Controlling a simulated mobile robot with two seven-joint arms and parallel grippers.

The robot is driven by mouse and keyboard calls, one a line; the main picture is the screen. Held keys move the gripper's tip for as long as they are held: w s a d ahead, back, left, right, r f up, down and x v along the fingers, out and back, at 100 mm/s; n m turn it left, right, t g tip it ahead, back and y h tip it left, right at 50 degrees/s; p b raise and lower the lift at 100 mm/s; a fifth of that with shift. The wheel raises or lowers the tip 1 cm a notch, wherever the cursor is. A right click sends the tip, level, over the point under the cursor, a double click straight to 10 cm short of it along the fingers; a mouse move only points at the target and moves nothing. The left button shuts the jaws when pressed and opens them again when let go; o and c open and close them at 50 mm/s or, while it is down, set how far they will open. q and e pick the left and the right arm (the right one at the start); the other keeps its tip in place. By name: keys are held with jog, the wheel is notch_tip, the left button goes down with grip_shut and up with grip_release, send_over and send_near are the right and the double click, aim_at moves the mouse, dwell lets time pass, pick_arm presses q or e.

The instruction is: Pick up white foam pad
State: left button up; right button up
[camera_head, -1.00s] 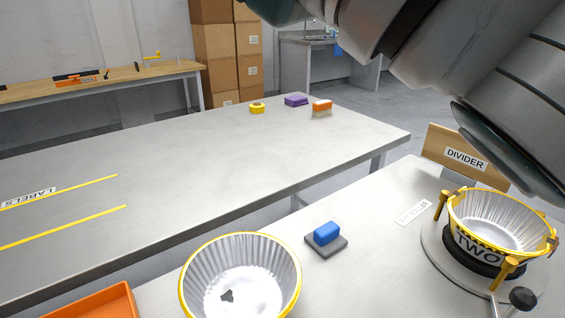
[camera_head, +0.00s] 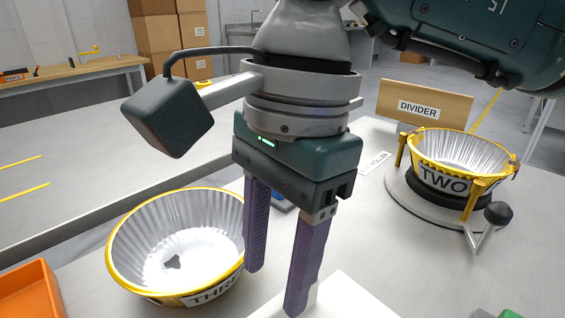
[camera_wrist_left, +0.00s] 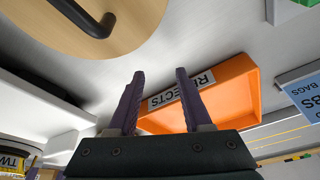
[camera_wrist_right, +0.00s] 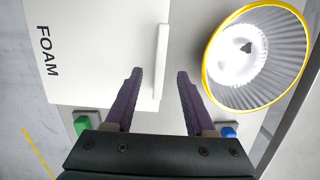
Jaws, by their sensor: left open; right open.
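A thin white strip (camera_wrist_right: 161,60), which looks like the white foam pad, shows in the right wrist view along the edge of a white surface marked FOAM (camera_wrist_right: 95,45). My right gripper (camera_wrist_right: 159,73) is open, with its purple fingertips on either side of the strip in that picture; I cannot tell how far above it they are. In the head view the right gripper (camera_head: 274,290) points down over the table beside the white surface (camera_head: 345,300). My left gripper (camera_wrist_left: 160,73) is open and empty, near an orange bin marked REJECTS (camera_wrist_left: 235,90).
A yellow-rimmed fluted bowl marked THREE (camera_head: 175,250) stands close left of the right gripper. Another bowl marked TWO (camera_head: 455,165) sits in a stand at right, before a DIVIDER board (camera_head: 425,100). A blue block (camera_wrist_right: 229,131) and green block (camera_wrist_right: 82,125) lie nearby.

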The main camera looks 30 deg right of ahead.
aim_at(271, 307)
jog(key=f, duration=0.6)
jog(key=shift+s+a, duration=0.1)
jog(key=shift+a, duration=0.25)
jog(key=shift+c, duration=0.2)
grip_shut()
